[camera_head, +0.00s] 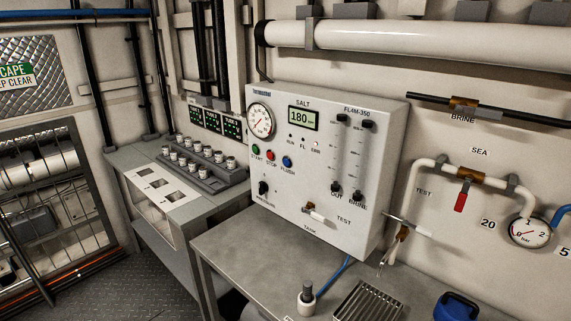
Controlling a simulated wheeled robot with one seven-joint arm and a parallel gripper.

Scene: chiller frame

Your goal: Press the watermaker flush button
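The watermaker panel (345,215) is a white box on the wall above a grey bench. Its blue flush button (287,161) sits on the left half of the front face, labelled FLUSH. A red stop button (270,155) and a green start button (256,149) are in a row to its left. A display (303,118) reads 180, and a round gauge (260,121) is at the upper left. Nothing covers the flush button. My gripper is not in this view.
The grey bench (255,245) below carries a white bottle (307,297), a metal drain grate (368,303) and a blue item (456,306). Pipes, a red-handled valve (461,198) and a gauge (530,232) are at right. A sample rack (205,178) stands left.

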